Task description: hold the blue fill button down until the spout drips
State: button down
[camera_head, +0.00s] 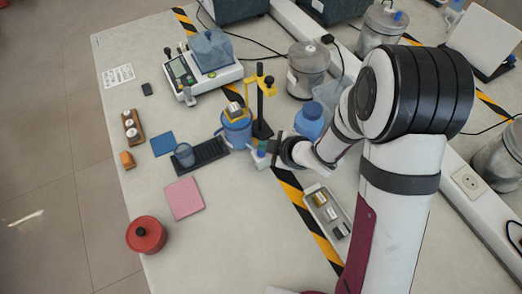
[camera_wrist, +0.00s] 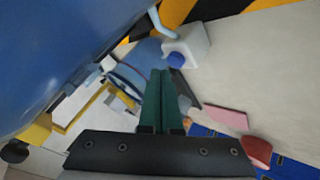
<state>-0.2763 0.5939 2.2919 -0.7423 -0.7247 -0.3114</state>
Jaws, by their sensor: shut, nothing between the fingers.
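My gripper (camera_head: 273,158) is low over the middle of the table; its dark green fingers (camera_wrist: 165,95) are together and empty. Just past them in the wrist view is a small white body with a blue knob (camera_wrist: 175,60) and a bent pale tube (camera_wrist: 160,22). In the head view, this white and blue item (camera_head: 260,156) is beside my gripper. I cannot tell whether the knob is the fill button; my fingers appear apart from it.
A blue jug (camera_head: 237,132) and a black stand with a yellow arm (camera_head: 262,108) stand close to my gripper. A grey cup (camera_head: 184,155) is on a dark tray (camera_head: 213,151). A blue bottle (camera_head: 309,124) is to the right.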

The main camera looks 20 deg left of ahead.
jog(key=shift+f, duration=0.45)
jog(key=shift+f, duration=0.45)
dwell(0.6)
dwell(3.2)
jog(key=shift+r, duration=0.9)
notch_tip(320, 180, up, 5)
dwell(0.4)
